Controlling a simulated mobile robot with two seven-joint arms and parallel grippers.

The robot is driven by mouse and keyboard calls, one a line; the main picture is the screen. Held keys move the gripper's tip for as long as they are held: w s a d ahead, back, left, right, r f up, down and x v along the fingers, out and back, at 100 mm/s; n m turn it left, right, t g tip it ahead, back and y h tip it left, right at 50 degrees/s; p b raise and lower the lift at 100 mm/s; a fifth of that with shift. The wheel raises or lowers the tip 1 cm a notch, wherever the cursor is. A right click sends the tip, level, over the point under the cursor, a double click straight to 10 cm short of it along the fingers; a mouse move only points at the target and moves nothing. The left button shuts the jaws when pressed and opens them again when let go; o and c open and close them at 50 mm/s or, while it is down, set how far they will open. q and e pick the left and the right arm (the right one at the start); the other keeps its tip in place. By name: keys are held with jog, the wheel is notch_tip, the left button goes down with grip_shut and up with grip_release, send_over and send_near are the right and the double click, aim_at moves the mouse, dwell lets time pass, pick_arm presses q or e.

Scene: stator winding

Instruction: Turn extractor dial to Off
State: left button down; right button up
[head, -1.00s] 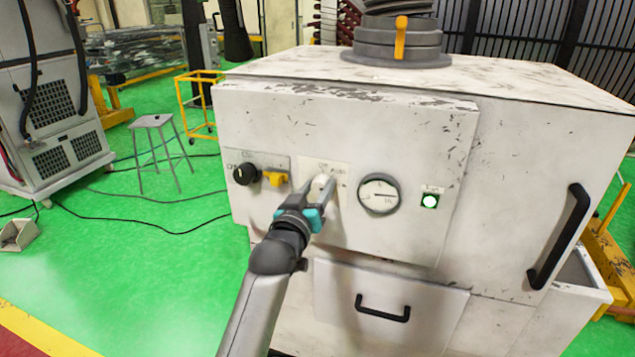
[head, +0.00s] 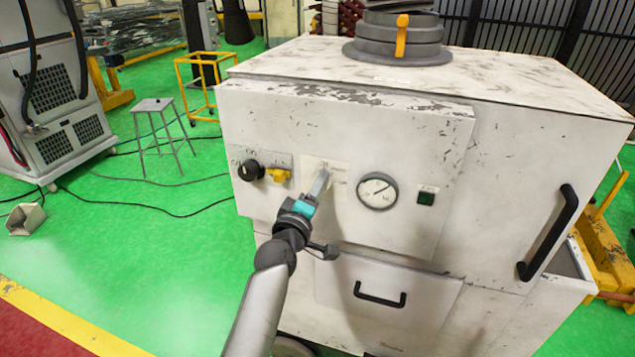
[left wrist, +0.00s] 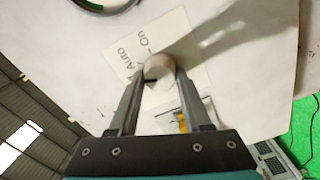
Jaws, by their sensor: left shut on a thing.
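The extractor is a scuffed white cabinet (head: 400,137) with a control panel on its front. My left gripper (head: 320,183) is at the panel, shut on the extractor dial. In the left wrist view the round, pale dial (left wrist: 158,68) sits between the two fingertips. The label plate (left wrist: 182,42) beside it shows "Auto" and "On"; I cannot make out an "Off" mark there. In the head view the fingers mostly hide the dial. The green indicator (head: 426,197) right of the gauge is dark. My right gripper is not in view.
A black knob (head: 251,171) and a yellow switch (head: 277,175) are left of the dial; a round gauge (head: 377,191) is right of it. A drawer handle (head: 380,294) sits below. A stool (head: 160,135) stands on open green floor at left.

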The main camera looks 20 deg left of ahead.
pick_arm(q)
jog(key=shift+n+p, duration=0.35)
jog(key=shift+n, duration=1.85)
jog(key=shift+c, duration=1.7)
grip_release()
jog(key=s, duration=1.5)
jog(key=shift+a+b, duration=0.3)
jog(key=shift+b, duration=0.05)
